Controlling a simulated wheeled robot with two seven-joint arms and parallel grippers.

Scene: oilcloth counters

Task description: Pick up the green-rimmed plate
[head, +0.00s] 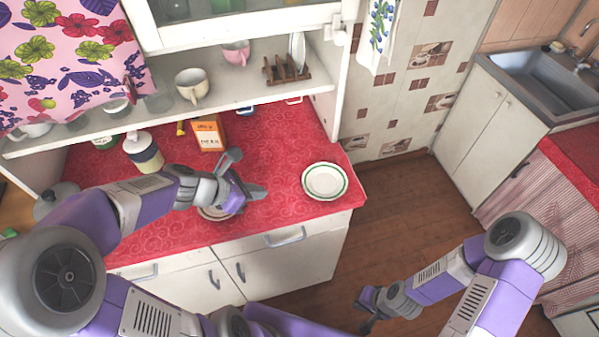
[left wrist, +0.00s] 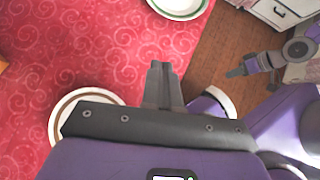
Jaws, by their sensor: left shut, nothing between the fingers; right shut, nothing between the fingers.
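The green-rimmed plate (head: 325,181) is white and lies flat near the right end of the red counter. It also shows, cut off, at the top of the left wrist view (left wrist: 182,5). My left gripper (head: 258,191) is shut and empty above the counter, to the left of the plate and apart from it. In the left wrist view its closed fingertips (left wrist: 160,66) point toward the plate. My right gripper (head: 366,312) is shut and empty, low over the wooden floor, away from the counter.
A second plate with a brown rim (left wrist: 68,104) lies under my left gripper, partly hidden. An orange box (head: 208,134) and a jar (head: 143,152) stand at the back of the red counter (head: 285,140). A shelf (head: 225,100) with cups hangs above. Counter around the green-rimmed plate is clear.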

